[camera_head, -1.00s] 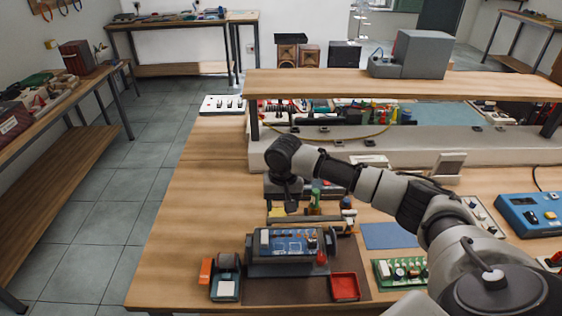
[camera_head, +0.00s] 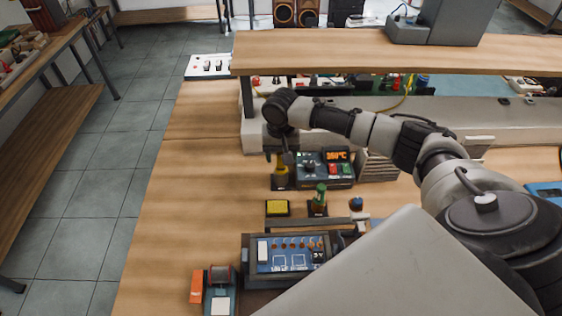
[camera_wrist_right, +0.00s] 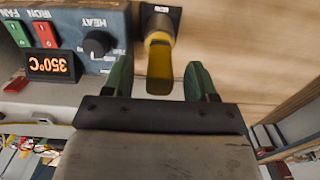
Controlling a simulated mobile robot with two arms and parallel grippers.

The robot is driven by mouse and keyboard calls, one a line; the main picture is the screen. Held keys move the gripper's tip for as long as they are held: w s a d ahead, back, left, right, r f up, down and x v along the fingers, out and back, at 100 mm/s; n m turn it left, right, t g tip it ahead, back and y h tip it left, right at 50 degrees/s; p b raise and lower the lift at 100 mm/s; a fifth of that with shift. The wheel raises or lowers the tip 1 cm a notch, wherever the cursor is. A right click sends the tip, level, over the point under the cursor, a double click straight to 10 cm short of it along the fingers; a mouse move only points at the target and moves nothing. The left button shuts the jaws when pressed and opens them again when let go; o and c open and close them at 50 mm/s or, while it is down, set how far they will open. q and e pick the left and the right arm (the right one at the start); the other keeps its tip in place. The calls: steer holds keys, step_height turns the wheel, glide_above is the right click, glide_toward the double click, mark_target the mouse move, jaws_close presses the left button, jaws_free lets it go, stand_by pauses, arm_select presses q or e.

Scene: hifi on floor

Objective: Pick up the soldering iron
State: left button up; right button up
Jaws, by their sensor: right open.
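A yellow-handled tool, which looks like the soldering iron (camera_head: 281,179), stands in a small dark holder on the bench, just left of the soldering station (camera_head: 325,169). In the right wrist view its yellow handle (camera_wrist_right: 160,62) points toward my right gripper (camera_wrist_right: 159,82). The two green fingers are apart, one on each side of the handle's end, with gaps showing. My right gripper (camera_head: 286,156) is open and empty, close above the tool in the head view. The station (camera_wrist_right: 70,40) reads 350°C. My left gripper is not in view.
A green-handled tool (camera_head: 319,196) and a yellow sponge (camera_head: 277,208) stand in front of the station. A blue circuit board in a holder (camera_head: 285,256) is nearer. A raised wooden shelf (camera_head: 400,52) spans behind. The bench left of the tools is bare.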

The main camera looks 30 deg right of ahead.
step_height(320, 180, down, 3)
steer(key=shift+w+d+f, duration=0.1)
steer(key=c, duration=0.9)
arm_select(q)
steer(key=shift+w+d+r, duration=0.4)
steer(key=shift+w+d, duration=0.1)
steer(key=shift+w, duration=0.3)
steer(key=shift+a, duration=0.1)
arm_select(e)
steer(key=shift+r, duration=0.65)
step_height(320, 180, up, 2)
steer(key=shift+r+b, duration=0.2)
steer(key=shift+b, duration=0.2)
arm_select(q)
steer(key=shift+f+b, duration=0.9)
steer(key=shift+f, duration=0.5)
arm_select(e)
steer(key=shift+s+d+r, duration=1.1)
steer(key=shift+s+r, duration=0.15)
steer(key=shift+s, duration=0.35)
steer(key=shift+s+d+r, duration=1.05)
steer(key=shift+s+r, duration=0.15)
steer(key=shift+s, duration=0.45)
steer(key=shift+s+d+r, duration=1.1)
steer(key=shift+s+r, duration=0.15)
steer(key=shift+s, duration=0.35)
